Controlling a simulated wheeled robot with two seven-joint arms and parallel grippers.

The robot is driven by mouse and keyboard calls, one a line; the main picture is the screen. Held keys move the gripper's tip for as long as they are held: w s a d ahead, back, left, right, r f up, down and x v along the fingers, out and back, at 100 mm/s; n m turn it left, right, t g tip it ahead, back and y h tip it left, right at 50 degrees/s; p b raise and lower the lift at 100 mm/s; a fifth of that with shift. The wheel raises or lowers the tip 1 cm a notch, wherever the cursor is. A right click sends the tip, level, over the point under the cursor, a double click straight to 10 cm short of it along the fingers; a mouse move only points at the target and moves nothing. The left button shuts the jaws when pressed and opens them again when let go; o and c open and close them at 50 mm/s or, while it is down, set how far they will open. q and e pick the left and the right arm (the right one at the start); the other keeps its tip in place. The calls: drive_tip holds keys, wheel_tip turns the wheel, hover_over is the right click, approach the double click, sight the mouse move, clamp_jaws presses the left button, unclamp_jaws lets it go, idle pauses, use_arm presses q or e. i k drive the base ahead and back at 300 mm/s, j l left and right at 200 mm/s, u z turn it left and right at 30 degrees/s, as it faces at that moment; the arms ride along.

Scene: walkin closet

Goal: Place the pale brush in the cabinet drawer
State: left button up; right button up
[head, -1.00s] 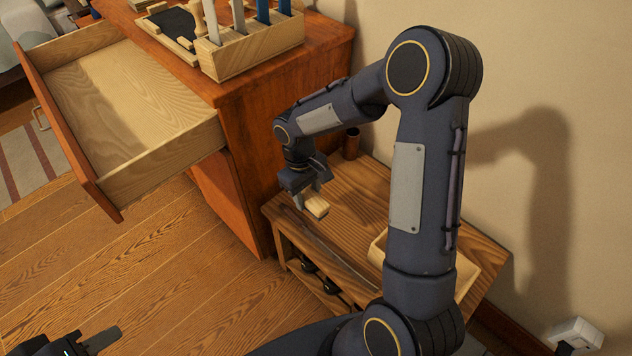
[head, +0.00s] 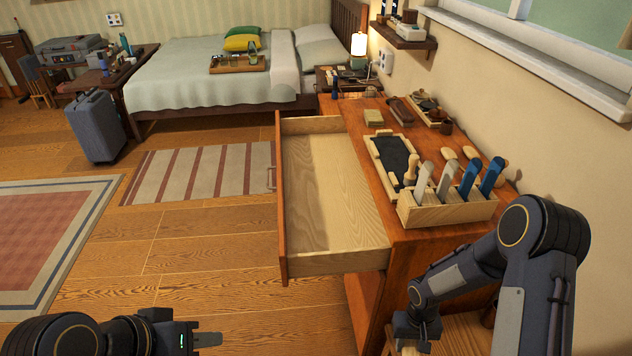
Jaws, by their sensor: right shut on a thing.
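The cabinet (head: 362,290) stands right of centre, its drawer (head: 325,190) pulled out and empty. My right gripper (head: 412,346) is at the bottom edge, low beside the cabinet's near side and over a low wooden bench. It is shut on the pale brush (head: 409,350), of which only a small pale part shows. My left gripper (head: 208,340) is at the bottom left, over the floor and apart from the drawer. Its fingers point right; their opening is unclear from this angle.
On the cabinet top stand a wooden block with several blue- and grey-bladed tools (head: 447,213), a dark-lined tray (head: 394,160) and small boxes. The low bench (head: 463,334) is at the bottom right. Open floor lies left of the drawer; a bed (head: 200,75) is behind.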

sight(333, 184)
drive_tip(key=j+u, duration=0.1)
drive_tip(key=u, duration=0.3)
drive_tip(key=i+u, duration=0.15)
drive_tip(key=u, duration=0.25)
drive_tip(key=j+u, duration=0.1)
drive_tip(key=u, duration=0.3)
drive_tip(key=i+u, duration=0.15)
drive_tip(key=u, duration=0.3)
drive_tip(key=i, duration=1.3)
drive_tip(key=i+j, duration=0.1)
drive_tip(key=i, duration=1.15)
drive_tip(key=i+z, duration=0.1)
drive_tip(key=z, duration=0.3)
drive_tip(key=i+z, duration=0.1)
drive_tip(key=z, duration=0.75)
drive_tip(key=i+j+z, duration=0.15)
drive_tip(key=z, duration=0.3)
drive_tip(key=j+z, duration=0.15)
drive_tip(key=z, duration=1.35)
